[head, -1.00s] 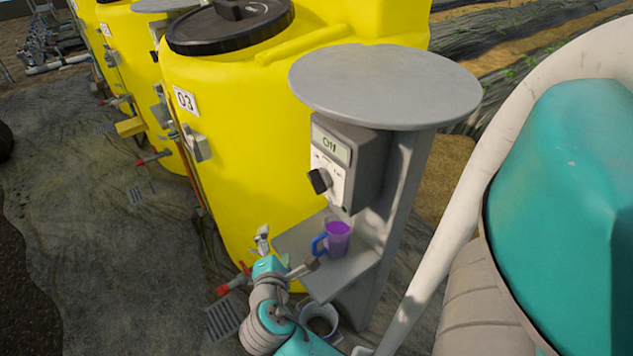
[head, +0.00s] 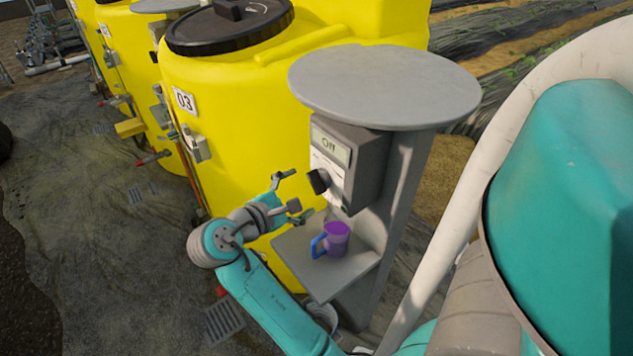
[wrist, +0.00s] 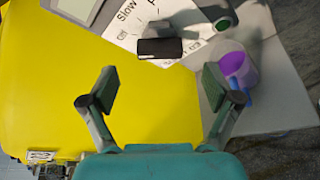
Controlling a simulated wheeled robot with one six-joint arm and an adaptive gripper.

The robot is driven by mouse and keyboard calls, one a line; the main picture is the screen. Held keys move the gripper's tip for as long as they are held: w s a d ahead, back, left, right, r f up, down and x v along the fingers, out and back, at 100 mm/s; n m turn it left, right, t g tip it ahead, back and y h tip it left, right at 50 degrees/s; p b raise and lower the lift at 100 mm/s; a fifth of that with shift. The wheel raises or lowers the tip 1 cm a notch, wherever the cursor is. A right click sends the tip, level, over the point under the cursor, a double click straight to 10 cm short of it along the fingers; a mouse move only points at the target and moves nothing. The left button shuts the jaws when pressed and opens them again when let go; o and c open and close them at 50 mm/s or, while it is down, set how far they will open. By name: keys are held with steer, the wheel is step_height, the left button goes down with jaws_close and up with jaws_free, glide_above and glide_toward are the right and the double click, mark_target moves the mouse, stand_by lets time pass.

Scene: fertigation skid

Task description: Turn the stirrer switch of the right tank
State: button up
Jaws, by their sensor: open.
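The stirrer switch (head: 318,181) is a black knob on the white plate of a grey control box (head: 367,165), beside the yellow tank marked 03 (head: 250,110). The box's display (head: 329,146) reads "Off". In the wrist view the knob (wrist: 160,47) lies crosswise ahead of my fingers, on a white dial plate (wrist: 135,18) with "Slow" printed on it. My gripper (head: 293,196) is open and empty, just left of the knob and apart from it. In the wrist view its fingertips (wrist: 160,88) are spread with a gap between them.
A purple measuring jug (head: 337,238) with a blue handle stands on the grey shelf (head: 325,278) below the box. A round grey roof (head: 385,85) overhangs the box. More yellow tanks (head: 130,65) stand at the far left.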

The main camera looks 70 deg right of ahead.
mark_target(314, 184)
steer(key=x, duration=0.7)
steer(key=shift+s+d, duration=0.1)
steer(key=shift+d, duration=0.1)
steer(key=c, duration=1.2)
